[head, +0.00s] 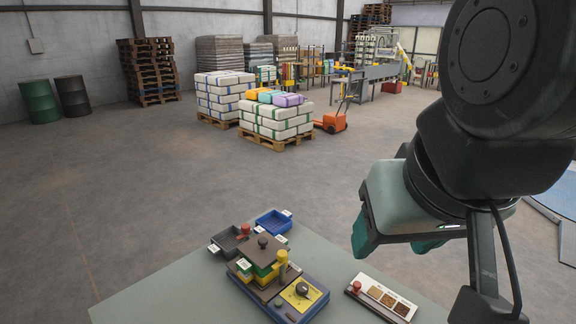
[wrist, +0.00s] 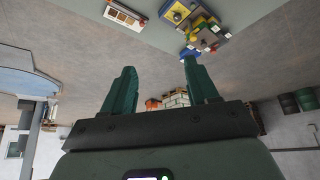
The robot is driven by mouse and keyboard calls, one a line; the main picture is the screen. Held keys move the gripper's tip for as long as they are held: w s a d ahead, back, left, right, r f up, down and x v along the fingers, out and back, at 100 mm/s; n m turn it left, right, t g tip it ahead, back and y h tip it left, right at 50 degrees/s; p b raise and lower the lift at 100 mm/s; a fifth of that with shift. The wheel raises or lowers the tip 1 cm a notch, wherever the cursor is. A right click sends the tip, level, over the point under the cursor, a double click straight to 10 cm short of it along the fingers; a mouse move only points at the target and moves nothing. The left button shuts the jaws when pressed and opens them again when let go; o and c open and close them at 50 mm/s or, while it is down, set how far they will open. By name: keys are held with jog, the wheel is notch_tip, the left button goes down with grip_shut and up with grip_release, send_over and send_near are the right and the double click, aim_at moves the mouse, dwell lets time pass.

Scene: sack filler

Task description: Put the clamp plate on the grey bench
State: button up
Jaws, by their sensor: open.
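The device stands on the grey bench (head: 150,304). In the wrist view the device (wrist: 178,13) is small and upside down, and the plate is hard to make out there. My gripper (head: 398,243) is open and empty, in the air right of the device and above the bench. Its two teal fingers stand wide apart in the wrist view (wrist: 160,68).
A yellow post (head: 283,262) rises beside the plate. A dark tray (head: 228,240) and a blue tray (head: 274,222) lie behind the device. A white sample board (head: 382,298) with a red knob lies to its right. The bench's left front area is bare.

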jog(key=n+g+y, duration=0.1)
jog(key=n, duration=0.2)
send_over(263, 240)
jog(key=s, duration=0.3)
jog(key=f, duration=2.5)
jog(key=shift+w+d+f, duration=0.1)
jog(key=shift+w+d, duration=0.05)
jog(key=shift+d, duration=0.05)
jog(key=shift+x, duration=2.95)
jog(key=shift+w, duration=0.15)
grip_shut()
